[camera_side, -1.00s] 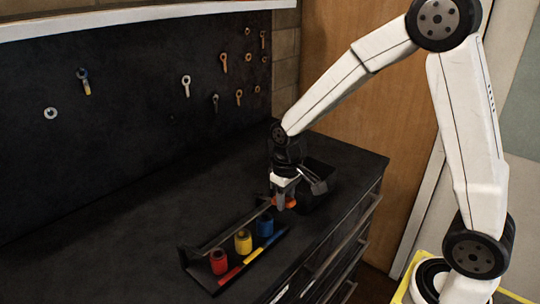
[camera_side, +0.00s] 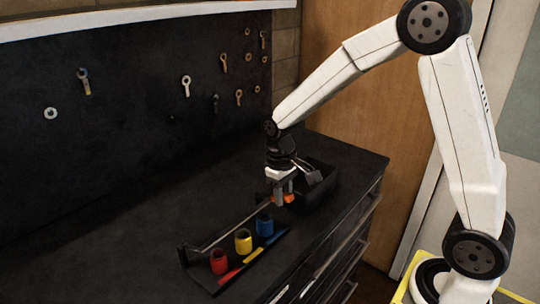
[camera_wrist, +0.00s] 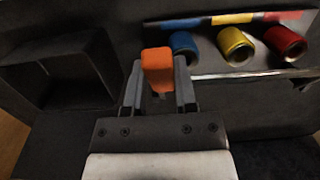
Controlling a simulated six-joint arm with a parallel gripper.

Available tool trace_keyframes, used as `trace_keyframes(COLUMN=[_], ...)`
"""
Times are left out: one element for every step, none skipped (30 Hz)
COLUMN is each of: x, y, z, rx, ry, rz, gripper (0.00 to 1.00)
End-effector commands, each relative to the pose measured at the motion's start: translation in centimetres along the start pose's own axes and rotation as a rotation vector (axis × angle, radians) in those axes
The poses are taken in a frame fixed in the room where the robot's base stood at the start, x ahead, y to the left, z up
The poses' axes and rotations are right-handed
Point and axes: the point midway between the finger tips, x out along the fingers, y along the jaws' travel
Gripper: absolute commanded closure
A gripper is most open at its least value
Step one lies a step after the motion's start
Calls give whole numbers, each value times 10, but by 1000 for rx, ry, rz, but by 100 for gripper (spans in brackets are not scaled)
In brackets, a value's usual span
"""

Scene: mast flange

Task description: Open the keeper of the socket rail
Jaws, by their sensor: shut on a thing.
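The socket rail (camera_side: 203,284) lies on the dark bench top. It holds a red socket (camera_side: 219,262), a yellow socket (camera_side: 243,241) and a blue socket (camera_side: 265,225). The keeper (camera_side: 232,229) is a thin grey bar running along the back side of the sockets. Its orange tab (camera_wrist: 158,66) is at the far end, beyond the blue socket. My gripper (camera_side: 283,200) is shut on this tab, and the wrist view shows one finger on each side of it (camera_wrist: 158,88). The bar's hinge end is too small to make out.
A black open bin (camera_side: 322,190) stands just right of my gripper, close to it; it also shows in the wrist view (camera_wrist: 95,65). Wrenches and rings hang on the dark back panel (camera_side: 130,120). The bench left of the rail is clear.

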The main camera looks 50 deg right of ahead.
Motion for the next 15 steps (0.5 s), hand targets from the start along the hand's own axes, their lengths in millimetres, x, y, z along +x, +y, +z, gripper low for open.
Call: trace_keyframes(x=[-3, -4, -6, -8, -9, -12, -13, -15, -17, -18, -20, -22, -24, -26, -27], y=[-1, 0, 0, 0, 0, 0, 0, 0, 0, 0, 0, 0, 0, 0, 0], z=[-3, -4, -5, -6, -7, -9, -10, -11, -13, -14, -15, -17, -18, -20, -22], rx=[0, 0, 0, 0, 0, 0, 0, 0, 0, 0, 0, 0, 0, 0, 0], ry=[-19, -33, -53, -69, -85, -107, -125, -143, -166, -186, -203, -227, -246, -263, -288], rz=[-1, -1, -1, -1, -1, -1, -1, -1, -1, -1, -1, -1, -1, -1, 0], gripper=[100, 100, 100, 100, 100, 100, 100, 100, 100, 100, 100, 100, 100, 100, 100])
